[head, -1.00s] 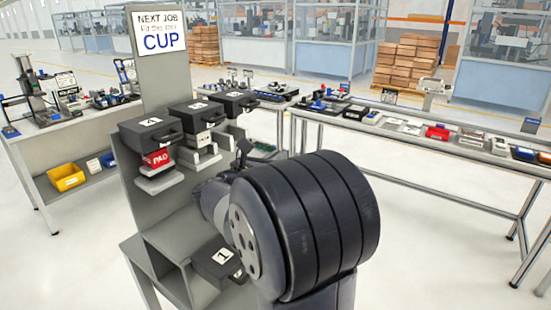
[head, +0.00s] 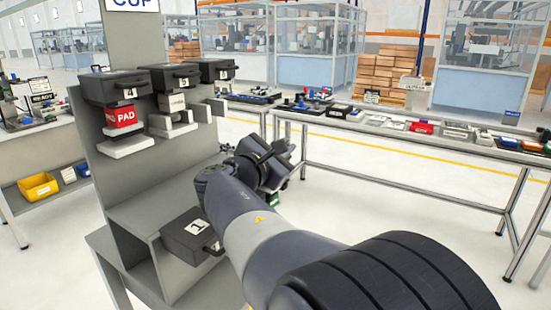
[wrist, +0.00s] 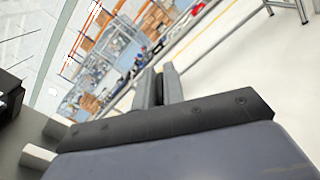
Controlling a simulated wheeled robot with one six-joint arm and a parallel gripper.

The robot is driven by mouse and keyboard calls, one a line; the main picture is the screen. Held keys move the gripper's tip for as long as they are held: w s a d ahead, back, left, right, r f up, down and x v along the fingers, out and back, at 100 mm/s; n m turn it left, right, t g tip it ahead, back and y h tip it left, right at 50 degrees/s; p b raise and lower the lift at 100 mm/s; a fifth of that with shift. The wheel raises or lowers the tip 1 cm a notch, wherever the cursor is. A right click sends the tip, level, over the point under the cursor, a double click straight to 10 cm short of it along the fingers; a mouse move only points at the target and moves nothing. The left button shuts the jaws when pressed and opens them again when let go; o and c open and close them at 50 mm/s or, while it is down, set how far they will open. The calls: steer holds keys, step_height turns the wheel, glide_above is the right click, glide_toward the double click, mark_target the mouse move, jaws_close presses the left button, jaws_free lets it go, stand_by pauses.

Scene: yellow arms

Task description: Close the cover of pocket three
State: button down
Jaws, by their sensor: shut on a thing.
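My gripper (head: 272,168) is past the right side of the grey stand, at the far end of my outstretched arm. In the wrist view its two fingers (wrist: 160,88) are close together beyond a dark bar with bolts; what they hold cannot be made out. A black cover marked 1 (head: 190,236) lies low on the stand, left of my arm. I can read no number 3 anywhere; my arm and gripper hide the stand's lower right part. A small green patch (head: 273,201) shows just below my gripper.
The grey stand (head: 140,195) carries black covers marked 4 (head: 113,87) and 5 (head: 172,79) and a further one (head: 221,70) above. A red PAD block (head: 124,117) sits under cover 4. A long bench (head: 400,150) stands behind at the right. Open floor lies between.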

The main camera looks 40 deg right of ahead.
steer(key=shift+s+d+f+m+b, duration=0.15)
steer(key=shift+s+f+m+b, duration=0.15)
steer(key=shift+f+m+b, duration=0.4)
steer(key=shift+s+d+f+m+b, duration=0.1)
steer(key=shift+s+f+m+b, duration=0.25)
steer(key=shift+b, duration=0.55)
steer(key=shift+r, duration=0.1)
steer(key=c, duration=1.5)
jaws_free()
steer(key=shift+c, duration=0.2)
steer(key=shift+a, duration=0.1)
steer(key=v, duration=1)
steer(key=shift+s+a, duration=0.2)
steer(key=shift+a, duration=0.05)
